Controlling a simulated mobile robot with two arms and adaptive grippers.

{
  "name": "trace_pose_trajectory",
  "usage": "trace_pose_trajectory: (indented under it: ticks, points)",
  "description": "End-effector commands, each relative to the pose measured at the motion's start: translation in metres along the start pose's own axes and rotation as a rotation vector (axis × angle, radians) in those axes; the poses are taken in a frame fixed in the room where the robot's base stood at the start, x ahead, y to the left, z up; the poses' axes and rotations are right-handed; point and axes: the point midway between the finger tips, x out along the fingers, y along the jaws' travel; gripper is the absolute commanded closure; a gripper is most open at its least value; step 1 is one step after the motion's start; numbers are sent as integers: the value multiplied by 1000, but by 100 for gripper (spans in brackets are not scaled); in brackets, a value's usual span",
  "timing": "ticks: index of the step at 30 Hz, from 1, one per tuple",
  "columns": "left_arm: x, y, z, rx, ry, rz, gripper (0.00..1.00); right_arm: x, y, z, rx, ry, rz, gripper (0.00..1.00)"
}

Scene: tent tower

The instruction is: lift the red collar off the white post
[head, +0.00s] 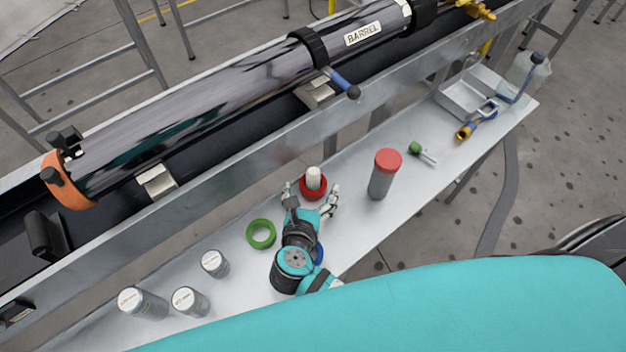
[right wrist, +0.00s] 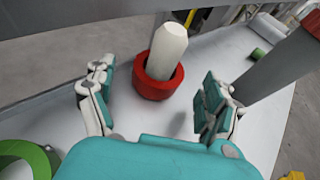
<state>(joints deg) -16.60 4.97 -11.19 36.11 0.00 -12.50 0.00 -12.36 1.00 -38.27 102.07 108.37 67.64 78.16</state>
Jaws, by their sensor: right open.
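The white post (head: 313,177) stands upright on the metal bench, with the red collar (head: 313,189) around its lower part. In the right wrist view the white post (right wrist: 170,48) rises out of the red collar (right wrist: 155,86), which sits low, at or near the bench top. My right gripper (head: 311,195) is open, its two fingers spread to the left and right of the collar. In the right wrist view the fingers (right wrist: 158,98) stand apart from the collar, with a gap on each side. My left gripper is not in view.
A green ring (head: 261,234) lies left of my right arm, and a blue ring (head: 319,254) is partly hidden behind it. A grey cylinder with a red cap (head: 386,174) stands to the right. The long barrel (head: 210,110) runs behind the bench.

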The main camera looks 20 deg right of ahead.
Motion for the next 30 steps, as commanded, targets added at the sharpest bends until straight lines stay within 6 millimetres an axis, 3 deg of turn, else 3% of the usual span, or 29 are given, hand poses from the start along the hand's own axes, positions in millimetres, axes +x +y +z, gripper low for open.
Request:
trace_pose_trajectory:
  ticks: [3,9,20,30]
  points:
    - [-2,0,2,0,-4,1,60,20,0,2,-2,-3,-1,14]
    - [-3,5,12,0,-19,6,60,38,0,0,-1,0,1,14]
    - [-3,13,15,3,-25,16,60,41,0,0,0,0,0,16]
    - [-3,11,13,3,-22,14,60,41,0,0,0,0,0,60]
